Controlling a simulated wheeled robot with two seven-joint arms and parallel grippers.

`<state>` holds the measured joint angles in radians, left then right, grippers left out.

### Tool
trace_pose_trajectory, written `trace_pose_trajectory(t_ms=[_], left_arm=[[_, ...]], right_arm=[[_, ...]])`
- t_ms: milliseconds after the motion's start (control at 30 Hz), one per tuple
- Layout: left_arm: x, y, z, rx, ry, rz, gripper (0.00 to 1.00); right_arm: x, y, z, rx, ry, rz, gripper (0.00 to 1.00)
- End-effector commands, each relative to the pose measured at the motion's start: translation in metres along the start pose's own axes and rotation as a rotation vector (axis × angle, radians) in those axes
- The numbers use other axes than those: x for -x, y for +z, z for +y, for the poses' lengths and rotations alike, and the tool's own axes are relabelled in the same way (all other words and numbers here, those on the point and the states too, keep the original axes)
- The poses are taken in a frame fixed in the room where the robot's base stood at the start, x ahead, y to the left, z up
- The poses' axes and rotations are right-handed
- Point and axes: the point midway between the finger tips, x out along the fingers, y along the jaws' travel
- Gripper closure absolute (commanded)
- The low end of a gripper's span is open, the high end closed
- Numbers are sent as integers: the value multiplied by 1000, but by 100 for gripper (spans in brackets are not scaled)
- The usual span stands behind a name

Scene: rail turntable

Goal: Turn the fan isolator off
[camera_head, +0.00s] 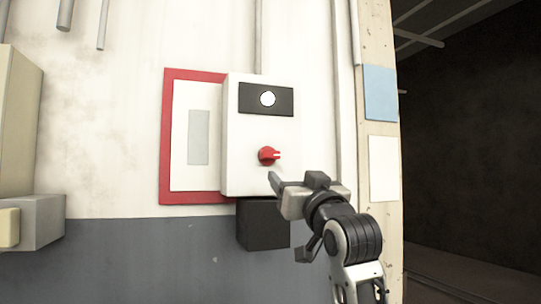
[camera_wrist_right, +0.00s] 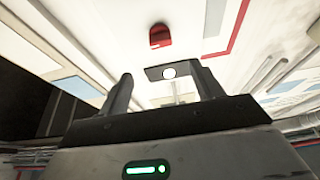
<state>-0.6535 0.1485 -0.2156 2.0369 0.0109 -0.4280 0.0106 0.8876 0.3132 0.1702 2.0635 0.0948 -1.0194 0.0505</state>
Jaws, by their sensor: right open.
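The fan isolator is a white box (camera_head: 232,140) on the wall. Its red rotary knob (camera_head: 268,156) has a pale pointer mark directed to the right. Above the knob, a dark panel (camera_head: 284,102) carries a round white lamp (camera_head: 267,99). My right gripper (camera_head: 292,182) is open, just below and right of the knob, with no clear contact. In the right wrist view the open fingers frame the lamp panel (camera_wrist_right: 153,74), and the red knob (camera_wrist_right: 160,37) shows above them. My left gripper is not in view.
A red-framed white board (camera_head: 194,198) with a grey strip sits behind the box on the left. A black block (camera_head: 262,226) is below the box. Grey and beige boxes (camera_head: 38,222) stand at far left. A wooden post (camera_head: 380,215) with blue and white sheets is right; darkness lies beyond.

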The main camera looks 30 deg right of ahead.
Motion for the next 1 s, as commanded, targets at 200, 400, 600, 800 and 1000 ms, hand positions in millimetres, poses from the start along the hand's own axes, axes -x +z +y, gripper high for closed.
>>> trace_pose_trajectory(t_ms=[200,400,600,800,1000], left_arm=[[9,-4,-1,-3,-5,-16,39],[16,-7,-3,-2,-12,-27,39],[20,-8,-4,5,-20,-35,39],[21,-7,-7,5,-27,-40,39],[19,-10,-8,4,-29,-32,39]], right_arm=[[-49,-3,0,-2,-1,-3,35],[-92,-3,-1,-1,-2,-4,35],[-125,-2,-1,0,-1,-3,35],[-138,0,-1,0,-2,-1,35],[-140,1,-1,0,-2,-1,35]])
